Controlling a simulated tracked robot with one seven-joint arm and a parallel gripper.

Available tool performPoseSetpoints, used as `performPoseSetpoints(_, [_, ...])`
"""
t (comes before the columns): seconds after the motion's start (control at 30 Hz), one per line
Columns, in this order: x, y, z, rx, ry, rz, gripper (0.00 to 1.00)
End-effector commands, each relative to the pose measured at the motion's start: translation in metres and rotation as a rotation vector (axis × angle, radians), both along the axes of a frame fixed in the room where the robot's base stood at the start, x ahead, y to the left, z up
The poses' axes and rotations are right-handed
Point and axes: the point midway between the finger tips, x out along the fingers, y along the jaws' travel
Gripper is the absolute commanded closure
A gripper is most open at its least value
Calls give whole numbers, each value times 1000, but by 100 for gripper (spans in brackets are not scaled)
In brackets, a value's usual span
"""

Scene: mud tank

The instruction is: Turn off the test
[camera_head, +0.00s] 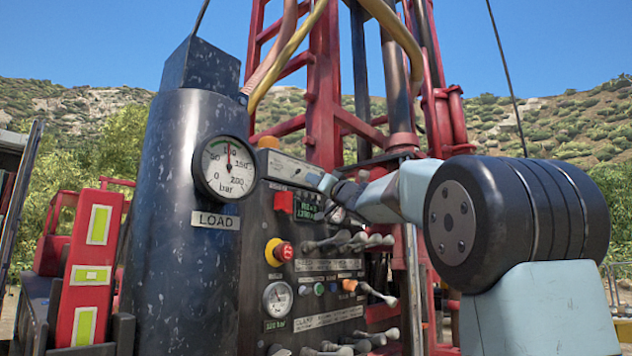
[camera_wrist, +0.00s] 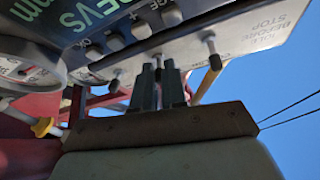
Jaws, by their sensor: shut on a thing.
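In the wrist view a grey panel (camera_wrist: 238,42) fills the top, its lettering upside down, with parts such as "REVS" and "STOP" readable. My gripper (camera_wrist: 158,72) is shut on a small toggle switch (camera_wrist: 158,60) at the panel's edge; the fingers hide most of it. Another toggle (camera_wrist: 211,45) stands free to the right, and a further one (camera_wrist: 115,80) to the left. I cannot read which label belongs to the held toggle. In the head view my gripper (camera_head: 332,186) is at the right end of a slanted grey panel (camera_head: 291,168) atop the control box; its fingers are too small to make out.
A black control box (camera_head: 258,215) carries several levers (camera_head: 345,243), a red button (camera_head: 278,252) and a small gauge (camera_head: 278,299) below my forearm. A large bar gauge (camera_head: 225,168) on a dark cylinder stands left. A red drill mast (camera_head: 325,90) rises behind.

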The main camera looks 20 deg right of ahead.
Motion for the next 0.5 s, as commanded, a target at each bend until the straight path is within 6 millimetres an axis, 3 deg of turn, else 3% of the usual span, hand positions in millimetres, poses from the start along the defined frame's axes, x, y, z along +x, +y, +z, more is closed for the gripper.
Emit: performPoseSetpoints(0.5, [4,-3,-10,63,-86,-5,100])
